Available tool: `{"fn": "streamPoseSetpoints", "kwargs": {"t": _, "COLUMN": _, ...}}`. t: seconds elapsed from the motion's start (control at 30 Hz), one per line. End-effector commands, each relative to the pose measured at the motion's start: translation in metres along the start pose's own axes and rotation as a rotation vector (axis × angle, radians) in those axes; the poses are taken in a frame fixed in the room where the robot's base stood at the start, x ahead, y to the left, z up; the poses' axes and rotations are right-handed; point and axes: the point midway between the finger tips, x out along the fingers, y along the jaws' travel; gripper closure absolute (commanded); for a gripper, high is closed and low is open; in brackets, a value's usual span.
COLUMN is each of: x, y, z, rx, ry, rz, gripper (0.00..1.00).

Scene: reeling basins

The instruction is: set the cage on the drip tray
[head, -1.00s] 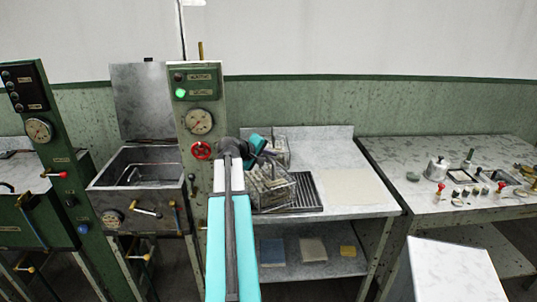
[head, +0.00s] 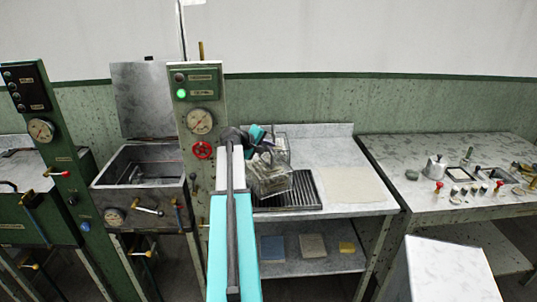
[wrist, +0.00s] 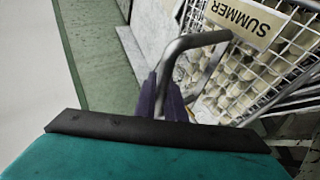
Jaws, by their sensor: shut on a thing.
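The wire cage (head: 268,177) holds pale cocoons and hangs tilted from my gripper. In the wrist view, the fingers of my gripper (wrist: 170,100) are shut on its bent metal handle (wrist: 195,42), and the cage's mesh and a "SUMMER" label (wrist: 247,20) show at the right. In the head view my arm partly hides the gripper and the cage's left side. The drip tray (head: 307,190) is a dark ribbed tray on the grey bench. The cage appears over the tray's left part; the gap below it is hard to judge.
What looks like another wire cage (head: 281,147) stands behind on the bench. A pale cloth (head: 355,185) lies right of the tray.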

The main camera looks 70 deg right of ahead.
Motion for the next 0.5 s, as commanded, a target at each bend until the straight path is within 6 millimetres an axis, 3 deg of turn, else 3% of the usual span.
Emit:
{"fn": "streamPoseSetpoints", "kwargs": {"t": 0.23, "x": 0.002, "y": -0.003, "z": 0.001, "rx": -0.002, "ry": 0.0, "rz": 0.001, "gripper": 1.0}}
{"fn": "streamPoseSetpoints", "kwargs": {"t": 0.5, "x": 0.013, "y": -0.02, "z": 0.006, "rx": -0.001, "ry": -0.001, "rz": 0.001, "gripper": 1.0}}
